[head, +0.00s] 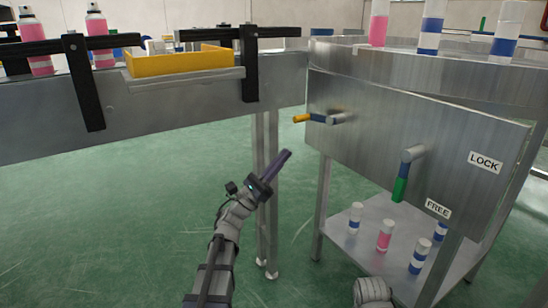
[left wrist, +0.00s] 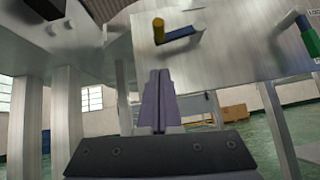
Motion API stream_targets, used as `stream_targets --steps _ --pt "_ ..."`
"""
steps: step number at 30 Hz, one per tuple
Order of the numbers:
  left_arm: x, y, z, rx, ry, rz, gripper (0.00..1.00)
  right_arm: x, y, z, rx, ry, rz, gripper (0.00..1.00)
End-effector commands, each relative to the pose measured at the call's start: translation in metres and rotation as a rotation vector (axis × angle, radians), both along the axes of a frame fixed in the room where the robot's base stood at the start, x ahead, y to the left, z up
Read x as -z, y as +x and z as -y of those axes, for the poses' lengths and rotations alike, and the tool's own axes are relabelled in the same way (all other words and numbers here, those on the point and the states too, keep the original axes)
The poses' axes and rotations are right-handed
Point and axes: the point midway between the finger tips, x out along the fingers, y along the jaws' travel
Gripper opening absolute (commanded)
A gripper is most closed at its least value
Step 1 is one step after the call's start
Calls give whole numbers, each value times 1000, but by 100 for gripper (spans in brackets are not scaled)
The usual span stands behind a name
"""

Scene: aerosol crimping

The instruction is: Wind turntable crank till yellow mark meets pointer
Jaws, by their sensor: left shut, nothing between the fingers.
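The crank (head: 320,118) has a yellow grip and a blue arm and sticks out from the left part of the steel front panel (head: 440,125). In the left wrist view the crank (left wrist: 180,34) is above and a little right of my fingertips. My left gripper (head: 287,154) is shut and empty, below and left of the crank in the head view, apart from it. Its closed fingers (left wrist: 159,82) point up in the left wrist view. The turntable top (head: 400,47) shows in part behind the panel; I cannot make out the yellow mark or the pointer. My right gripper is out of view.
A lever with a green grip (head: 401,185) hangs on the panel near the LOCK (head: 485,161) and FREE (head: 438,208) labels. Several cans stand on the lower shelf (head: 350,238) and on top. A bench with a yellow tray (head: 178,62) is at left. The floor between is clear.

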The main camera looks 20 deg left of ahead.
Motion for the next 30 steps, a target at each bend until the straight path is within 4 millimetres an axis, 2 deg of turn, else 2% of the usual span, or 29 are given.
stream_targets --steps 1,6,12,19,30 --pt "-16 8 6 3 -1 -1 0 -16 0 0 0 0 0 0" --pt "-39 25 22 3 -1 -1 0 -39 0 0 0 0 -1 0" --pt "-59 20 23 0 -1 -2 0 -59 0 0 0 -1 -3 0" --pt "-69 20 23 0 -1 -2 0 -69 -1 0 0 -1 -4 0" --pt "-69 20 23 0 -1 -2 0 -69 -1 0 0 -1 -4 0"
